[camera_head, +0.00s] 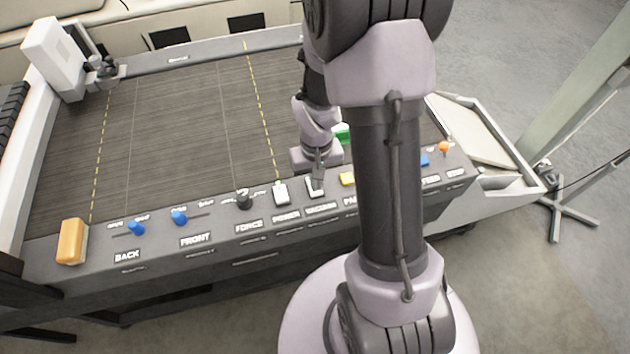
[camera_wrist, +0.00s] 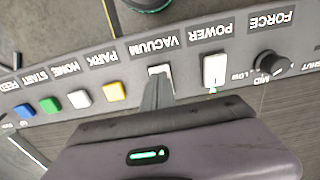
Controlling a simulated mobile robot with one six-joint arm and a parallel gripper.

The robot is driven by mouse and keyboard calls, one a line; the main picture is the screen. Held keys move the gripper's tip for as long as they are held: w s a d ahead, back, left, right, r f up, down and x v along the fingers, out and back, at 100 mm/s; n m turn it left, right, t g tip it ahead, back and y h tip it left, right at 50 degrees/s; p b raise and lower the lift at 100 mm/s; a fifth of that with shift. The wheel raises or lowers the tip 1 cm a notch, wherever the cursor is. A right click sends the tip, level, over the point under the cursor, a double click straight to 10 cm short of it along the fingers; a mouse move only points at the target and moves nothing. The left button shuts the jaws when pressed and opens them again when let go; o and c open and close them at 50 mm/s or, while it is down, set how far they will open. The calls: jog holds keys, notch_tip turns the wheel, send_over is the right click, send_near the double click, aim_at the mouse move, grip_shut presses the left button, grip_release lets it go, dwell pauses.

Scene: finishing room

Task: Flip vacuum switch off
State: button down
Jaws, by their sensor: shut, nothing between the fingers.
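The vacuum switch (camera_head: 314,186) is a white rocker on the grey control panel, above the label VACUUM. It also shows in the wrist view (camera_wrist: 160,71), partly hidden behind my fingers. My gripper (camera_head: 319,178) is shut and empty, with its fingertips at the vacuum switch. In the wrist view the closed fingers (camera_wrist: 157,85) overlap the switch's lower part; I cannot tell whether they touch it. The switch's position cannot be made out.
The white power switch (camera_wrist: 215,70) sits beside the vacuum switch, with the black force knob (camera_wrist: 271,64) beyond. A yellow button (camera_wrist: 115,91) is on the other side. Blue sliders (camera_head: 136,228) and an orange block (camera_head: 72,241) are at the panel's left.

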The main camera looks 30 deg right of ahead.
notch_tip(320, 180, up, 6)
jog(key=p, duration=0.4)
